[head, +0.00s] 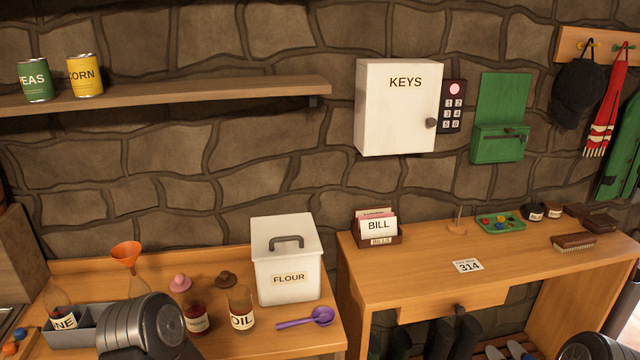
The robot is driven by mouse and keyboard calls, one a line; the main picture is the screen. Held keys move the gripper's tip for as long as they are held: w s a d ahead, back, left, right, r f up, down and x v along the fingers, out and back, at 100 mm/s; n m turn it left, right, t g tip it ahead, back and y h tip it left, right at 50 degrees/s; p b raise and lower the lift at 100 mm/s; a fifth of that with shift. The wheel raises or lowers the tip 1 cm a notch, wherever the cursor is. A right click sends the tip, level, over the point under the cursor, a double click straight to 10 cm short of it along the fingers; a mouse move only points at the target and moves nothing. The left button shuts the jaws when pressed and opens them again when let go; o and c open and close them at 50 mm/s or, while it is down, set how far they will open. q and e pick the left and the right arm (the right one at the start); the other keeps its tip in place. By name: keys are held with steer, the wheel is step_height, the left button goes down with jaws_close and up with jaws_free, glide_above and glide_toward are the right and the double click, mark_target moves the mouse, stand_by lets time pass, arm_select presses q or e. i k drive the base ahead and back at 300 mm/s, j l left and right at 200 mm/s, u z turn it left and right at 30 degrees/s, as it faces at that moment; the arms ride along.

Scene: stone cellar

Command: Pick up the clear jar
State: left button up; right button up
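On the left counter, a clear glass vessel (139,287) stands with an orange funnel (126,254) at its mouth. Its lower part is hidden behind my dark grey left arm, so I cannot tell whether it is a jar or a bottle. Beside it stand a glass vessel with dark red contents (195,317) and a glass bottle labelled OIL (241,310). A bottle labelled NE (62,312) stands at the left in a grey tray. Only rounded parts of my arms show at the bottom left and bottom right; no gripper fingers are visible.
A white flour bin (287,262), a purple scoop (306,318), a pink stopper (180,284) and a brown one (226,280) are on the left counter (270,338). A gap separates it from the right table (400,275). A shelf (200,92) holds two cans above.

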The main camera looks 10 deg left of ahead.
mark_target(192, 300)
steer(key=u, duration=1.1)
